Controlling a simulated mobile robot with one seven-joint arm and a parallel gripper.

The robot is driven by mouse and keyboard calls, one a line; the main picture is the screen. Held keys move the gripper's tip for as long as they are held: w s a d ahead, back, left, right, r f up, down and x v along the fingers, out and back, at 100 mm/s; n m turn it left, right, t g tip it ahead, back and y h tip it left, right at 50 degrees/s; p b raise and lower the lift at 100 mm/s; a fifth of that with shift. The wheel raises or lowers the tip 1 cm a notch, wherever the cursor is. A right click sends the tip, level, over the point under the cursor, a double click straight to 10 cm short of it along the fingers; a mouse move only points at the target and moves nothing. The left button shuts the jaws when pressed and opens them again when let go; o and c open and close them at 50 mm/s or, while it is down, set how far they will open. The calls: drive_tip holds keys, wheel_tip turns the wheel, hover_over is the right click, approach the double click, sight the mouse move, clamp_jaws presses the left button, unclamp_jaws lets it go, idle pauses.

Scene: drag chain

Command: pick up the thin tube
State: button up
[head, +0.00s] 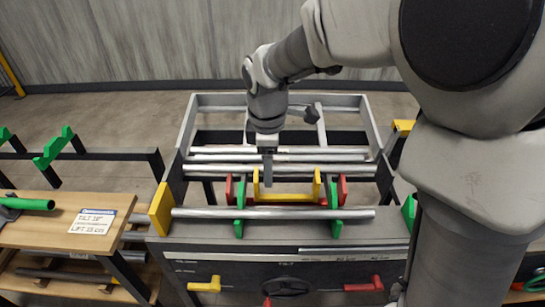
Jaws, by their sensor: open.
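Several silver tubes lie crosswise in the grey frame in the head view. One long tube (330,212) rests at the front, across green brackets. Others lie further back: one tube (335,150), another (330,158) and a third (345,168). I cannot tell for certain which one is the thin tube. My gripper (267,178) points down over the middle of the frame, above or near the rear tubes and behind the yellow bracket. It is open and holds nothing that I can see. Its fingers are seen nearly edge-on, so touching or apart is unclear.
A yellow plate (161,210) stands at the frame's left end.

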drive_tip(key=b, duration=0.2)
hover_over(272, 212)
drive_tip(key=f, duration=1.1)
drive_tip(key=shift+w+a+f, duration=0.1)
drive_tip(key=shift+a+f, duration=0.2)
drive_tip(key=shift+d+f+b, duration=0.15)
drive_tip(key=shift+f+b, duration=0.1)
drive_tip(key=shift+f, duration=1.1)
drive_tip(key=shift+d+f+b, duration=0.15)
drive_tip(key=shift+f+b, duration=0.1)
drive_tip(key=shift+f, duration=1.1)
drive_tip(key=shift+c, duration=0.3)
clamp_jaws()
drive_tip(key=shift+r, duration=0.1)
